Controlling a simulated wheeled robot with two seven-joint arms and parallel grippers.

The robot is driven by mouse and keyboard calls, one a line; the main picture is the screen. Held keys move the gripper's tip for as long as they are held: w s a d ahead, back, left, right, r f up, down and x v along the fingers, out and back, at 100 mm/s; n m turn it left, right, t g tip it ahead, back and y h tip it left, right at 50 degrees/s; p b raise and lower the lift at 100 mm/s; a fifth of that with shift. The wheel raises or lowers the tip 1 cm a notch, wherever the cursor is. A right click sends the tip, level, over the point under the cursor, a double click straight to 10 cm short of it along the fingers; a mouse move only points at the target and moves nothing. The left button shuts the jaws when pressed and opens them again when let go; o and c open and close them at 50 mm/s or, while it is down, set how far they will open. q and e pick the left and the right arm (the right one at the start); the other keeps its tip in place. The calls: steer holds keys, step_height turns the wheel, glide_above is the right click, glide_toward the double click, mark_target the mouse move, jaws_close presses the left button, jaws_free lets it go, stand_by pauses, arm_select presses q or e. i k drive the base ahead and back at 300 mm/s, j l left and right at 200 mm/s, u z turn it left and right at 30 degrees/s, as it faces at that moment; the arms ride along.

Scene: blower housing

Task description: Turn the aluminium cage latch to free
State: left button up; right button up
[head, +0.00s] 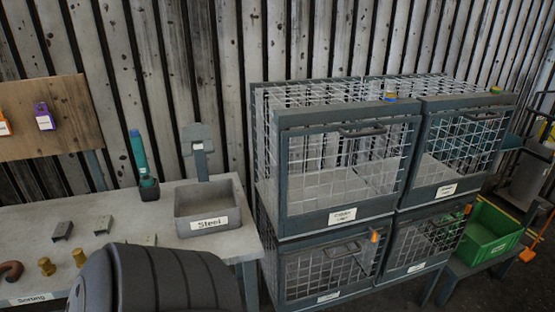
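Several wire cages with grey frames stand stacked in two rows: upper left (343,218), upper right (462,102), lower left (300,300) and lower right (438,262). Each has a white label on its front, too small to read surely, so I cannot tell which is the aluminium cage. Small coloured pieces, possibly latches, show at the frames: an orange one (375,237) by the lower left cage, an orange one (468,209) by the lower right, and blue-yellow (390,97) and greenish (496,90) ones on top. Their latch positions are unclear. Neither gripper is in view.
A workbench (120,205) at left holds a bin labelled Steel (208,223), a teal bottle-like tool (139,155) and loose metal parts. A green crate (488,235) stands right of the cages. A dark rounded part of mine covers the bench's front.

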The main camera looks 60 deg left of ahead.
mark_target(373, 236)
steer(key=u, duration=1.55)
